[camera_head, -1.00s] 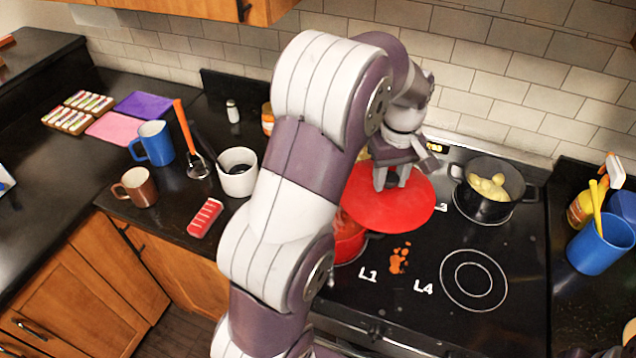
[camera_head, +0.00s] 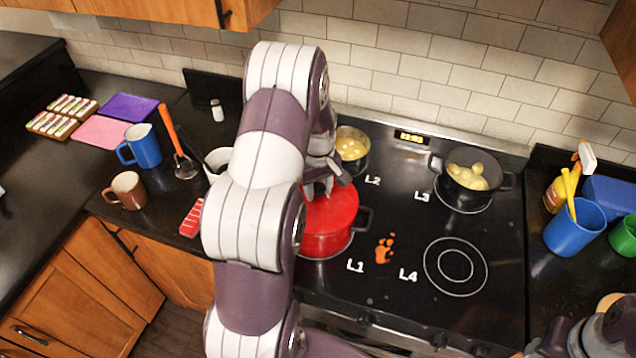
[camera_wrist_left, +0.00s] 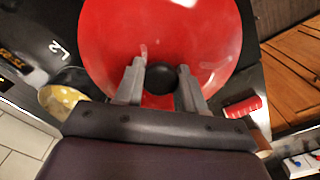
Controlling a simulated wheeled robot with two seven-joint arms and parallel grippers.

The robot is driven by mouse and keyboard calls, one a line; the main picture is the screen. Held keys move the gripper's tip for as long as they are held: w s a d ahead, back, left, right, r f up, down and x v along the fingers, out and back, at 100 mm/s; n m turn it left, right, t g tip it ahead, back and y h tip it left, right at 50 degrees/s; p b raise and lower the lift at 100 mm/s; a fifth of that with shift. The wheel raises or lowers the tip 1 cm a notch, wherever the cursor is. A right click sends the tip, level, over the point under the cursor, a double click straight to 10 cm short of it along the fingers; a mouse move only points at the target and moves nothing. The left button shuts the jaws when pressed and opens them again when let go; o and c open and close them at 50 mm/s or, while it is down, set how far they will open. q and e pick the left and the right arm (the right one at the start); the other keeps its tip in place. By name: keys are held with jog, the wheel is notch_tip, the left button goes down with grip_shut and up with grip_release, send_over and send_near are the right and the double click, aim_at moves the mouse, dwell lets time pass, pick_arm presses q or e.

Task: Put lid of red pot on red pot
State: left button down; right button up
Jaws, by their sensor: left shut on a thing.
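The red pot (camera_head: 325,243) stands on the L1 burner, with a dark handle at its right. Its red lid (camera_head: 338,208) is over the pot's opening and looks level with the rim. I cannot tell whether it rests on the rim or is held just above it. My left gripper (camera_head: 322,188) is above the lid, shut on its black knob. In the left wrist view the red lid (camera_wrist_left: 165,30) fills the upper middle, with the left gripper's fingers (camera_wrist_left: 161,72) on either side of the knob (camera_wrist_left: 170,80). My right gripper is not in view.
A pot with yellowish contents (camera_head: 352,148) stands at L2, behind the red pot. A dark pot of potatoes (camera_head: 468,180) stands at L3. The L4 burner (camera_head: 455,268) is empty. Mugs, utensils and a red-and-white item (camera_head: 191,217) lie left of the stove.

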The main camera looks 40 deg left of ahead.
pick_arm(q)
jog(key=shift+f, duration=0.3)
jog(key=shift+w+f, duration=0.15)
jog(key=c, duration=0.7)
grip_release()
jog(key=shift+a, duration=0.15)
